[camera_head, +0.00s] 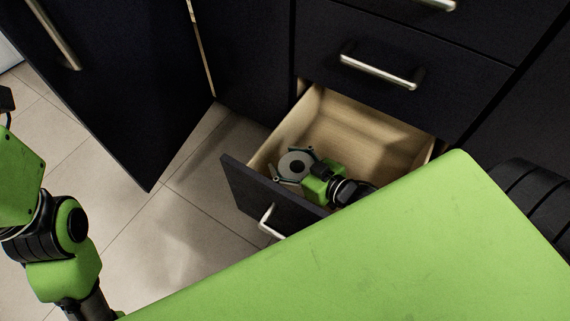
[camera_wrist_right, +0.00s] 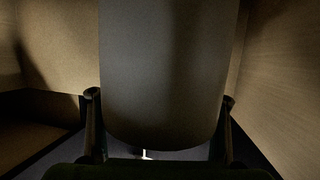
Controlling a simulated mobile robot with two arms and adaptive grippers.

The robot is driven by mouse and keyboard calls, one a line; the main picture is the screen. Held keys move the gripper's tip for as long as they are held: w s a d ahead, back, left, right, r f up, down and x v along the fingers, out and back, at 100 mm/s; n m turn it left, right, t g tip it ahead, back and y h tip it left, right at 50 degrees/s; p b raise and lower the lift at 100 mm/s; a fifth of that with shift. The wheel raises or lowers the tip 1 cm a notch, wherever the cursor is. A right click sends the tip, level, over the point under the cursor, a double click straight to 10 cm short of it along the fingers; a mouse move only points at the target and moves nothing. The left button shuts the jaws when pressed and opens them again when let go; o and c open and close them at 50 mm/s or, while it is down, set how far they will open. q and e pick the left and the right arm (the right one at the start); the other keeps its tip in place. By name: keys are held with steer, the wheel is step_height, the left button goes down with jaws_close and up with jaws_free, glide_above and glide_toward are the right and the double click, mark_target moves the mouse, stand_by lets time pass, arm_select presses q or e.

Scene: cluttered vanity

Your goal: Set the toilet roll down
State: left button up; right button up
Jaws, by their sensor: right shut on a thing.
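The toilet roll (camera_head: 296,163) is a pale grey cylinder with a dark core hole, seen end-on in the head view. It is inside the open drawer (camera_head: 372,140), near its front left corner. My right gripper (camera_head: 289,166) reaches into the drawer and is shut on the roll, one finger on either side. In the right wrist view the roll (camera_wrist_right: 165,75) fills the middle between the two fingers of the gripper (camera_wrist_right: 160,122). I cannot tell whether the roll touches the drawer floor. My left arm shows at the left, but its gripper does not.
The drawer front (camera_head: 275,198) has a metal handle (camera_head: 268,222). A closed drawer (camera_head: 400,70) sits above it. An open dark cabinet door (camera_head: 115,85) stands to the left. The drawer's pale floor behind the roll looks clear. Tiled floor (camera_head: 175,225) is free below.

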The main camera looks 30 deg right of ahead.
steer(key=shift+f, duration=0.4)
steer(key=shift+r, duration=0.1)
steer(key=shift+f, duration=0.6)
steer(key=o, duration=1.4)
steer(key=shift+c, duration=0.2)
steer(key=shift+r, duration=0.1)
